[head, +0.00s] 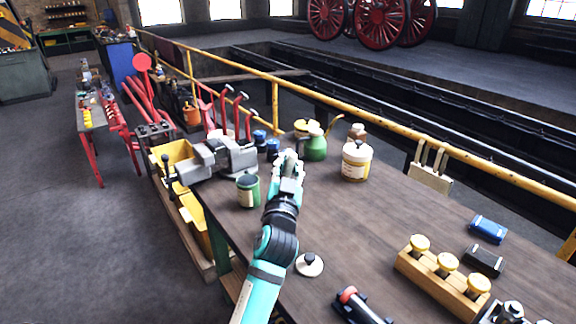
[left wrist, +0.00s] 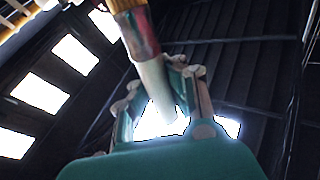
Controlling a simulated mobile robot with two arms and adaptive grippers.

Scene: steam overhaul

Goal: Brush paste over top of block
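My left gripper (head: 288,165) reaches over the bench, right of the grey vise (head: 215,160) and beside a green tin (head: 248,191). In the left wrist view a slim tool, probably the brush (left wrist: 158,88), runs between the two fingers of the gripper (left wrist: 163,88). It has a pale shaft, a red and green band and a gold-brown end. The fingers appear closed on the pale shaft. In the head view I cannot make out the brush. I cannot tell which thing is the block. My right gripper is out of view.
The dark wooden bench (head: 370,220) is clear in the middle. A green oil can (head: 316,148) and blue pots stand behind the gripper. A wooden rack with yellow-topped pieces (head: 441,277) is at front right. A yellow railing (head: 450,150) runs behind.

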